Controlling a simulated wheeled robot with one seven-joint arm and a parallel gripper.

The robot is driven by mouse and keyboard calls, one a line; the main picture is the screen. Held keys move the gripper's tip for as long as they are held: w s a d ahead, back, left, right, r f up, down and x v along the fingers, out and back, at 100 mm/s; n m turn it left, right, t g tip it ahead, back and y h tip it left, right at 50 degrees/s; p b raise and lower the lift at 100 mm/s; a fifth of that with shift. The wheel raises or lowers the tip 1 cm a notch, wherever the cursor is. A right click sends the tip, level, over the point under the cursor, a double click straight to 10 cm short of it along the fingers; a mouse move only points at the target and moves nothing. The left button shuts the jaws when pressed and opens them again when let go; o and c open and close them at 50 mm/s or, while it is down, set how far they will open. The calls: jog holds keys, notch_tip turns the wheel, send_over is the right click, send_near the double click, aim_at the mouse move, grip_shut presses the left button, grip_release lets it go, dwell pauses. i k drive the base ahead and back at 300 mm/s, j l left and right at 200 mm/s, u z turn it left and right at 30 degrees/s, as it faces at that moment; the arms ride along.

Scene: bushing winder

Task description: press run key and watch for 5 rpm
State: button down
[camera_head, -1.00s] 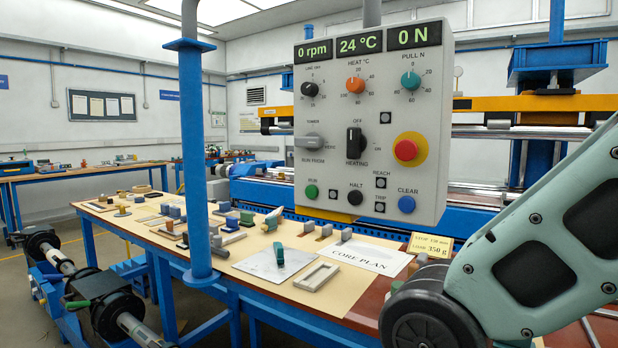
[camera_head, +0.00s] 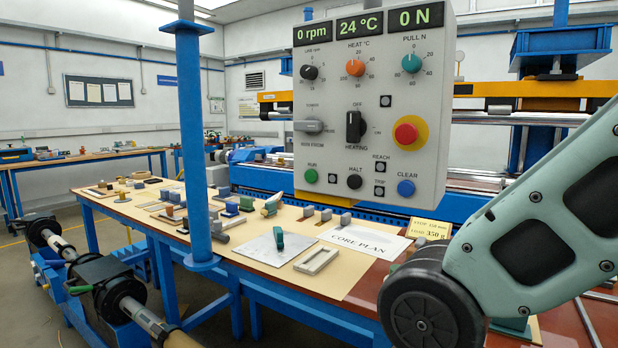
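The grey control panel (camera_head: 330,200) hangs in the upper middle of the head view. Its rpm display (camera_head: 312,34) reads 0 rpm, beside displays of 24 °C and 0 N. The green run key (camera_head: 311,176) is at the panel's lower left, with a black halt key (camera_head: 354,181) and a blue clear key (camera_head: 406,188) to its right. Nothing touches the keys. A pale green link of my arm shows at the lower right, to the right of the panel. My gripper is outside the frame.
A red stop button (camera_head: 406,133) sits on the panel's right side. A blue post (camera_head: 192,140) stands left of the panel. Below is a table (camera_head: 237,262) with several small parts, a "CORE PLAN" sheet (camera_head: 362,239) and a yellow card (camera_head: 430,230). Space before the panel face looks clear.

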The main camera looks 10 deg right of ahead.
aim_at(311, 175)
jog(key=j+z, duration=0.2)
jog(key=z, duration=0.15)
jog(key=i+j+z, duration=0.1)
jog(key=z, duration=0.25)
jog(key=j+z, duration=0.25)
jog(key=z, duration=0.15)
jog(key=j+z, duration=0.1)
jog(key=j, duration=0.5)
jog(key=k+j+z, duration=0.1)
jog(key=j, duration=0.45)
jog(key=k+j+z, duration=0.15)
jog(key=j, duration=0.4)
